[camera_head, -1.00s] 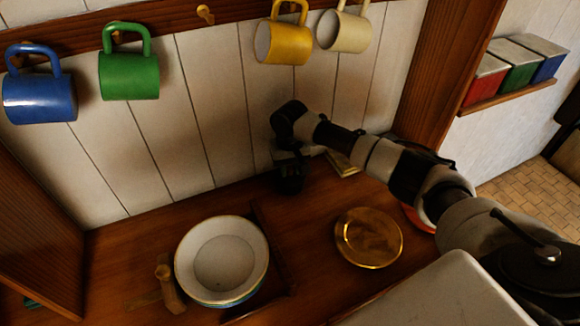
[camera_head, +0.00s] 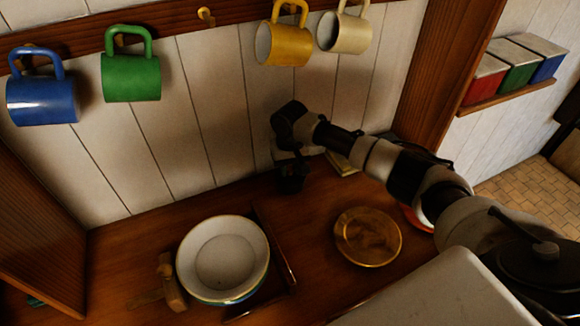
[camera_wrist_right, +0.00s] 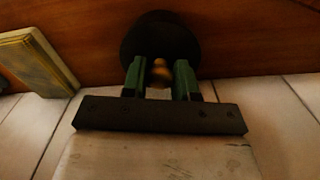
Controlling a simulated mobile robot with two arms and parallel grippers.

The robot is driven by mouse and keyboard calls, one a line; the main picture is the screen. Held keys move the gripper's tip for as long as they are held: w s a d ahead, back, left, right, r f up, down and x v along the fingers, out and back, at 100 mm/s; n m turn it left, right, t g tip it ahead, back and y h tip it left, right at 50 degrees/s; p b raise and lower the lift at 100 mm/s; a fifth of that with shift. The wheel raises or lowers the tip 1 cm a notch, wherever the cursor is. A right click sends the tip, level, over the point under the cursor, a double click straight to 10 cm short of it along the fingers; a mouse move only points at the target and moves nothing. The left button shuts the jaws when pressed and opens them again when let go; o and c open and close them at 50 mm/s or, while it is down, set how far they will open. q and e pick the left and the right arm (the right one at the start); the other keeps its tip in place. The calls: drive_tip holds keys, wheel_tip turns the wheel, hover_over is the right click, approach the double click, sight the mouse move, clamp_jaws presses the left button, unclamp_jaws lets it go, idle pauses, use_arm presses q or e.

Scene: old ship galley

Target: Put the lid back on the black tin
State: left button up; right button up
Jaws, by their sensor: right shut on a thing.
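My right gripper (camera_head: 291,172) is at the back of the wooden counter, close to the plank wall. In the right wrist view its green fingers (camera_wrist_right: 159,76) are shut on a small brass knob (camera_wrist_right: 160,70). The knob is on a round black thing (camera_wrist_right: 160,36), which looks like the black tin's lid. In the head view this black thing (camera_head: 293,184) is a small dark shape under the gripper. I cannot tell whether the tin is beneath it or how the lid sits. My left gripper is not in view.
A pale yellowish block (camera_head: 342,164) lies just right of the gripper. A brass plate (camera_head: 367,237), stacked bowls (camera_head: 222,262) and a wooden object (camera_head: 169,284) are nearer. Mugs, including a yellow one (camera_head: 283,44), hang above. A red tin (camera_head: 484,82) stands on the right shelf.

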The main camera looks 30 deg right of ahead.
drive_tip(key=shift+p, duration=0.5)
drive_tip(key=o, duration=1)
drive_tip(key=shift+r+p, duration=3.55)
drive_tip(key=shift+p, duration=0.5)
drive_tip(key=shift+f, duration=0.1)
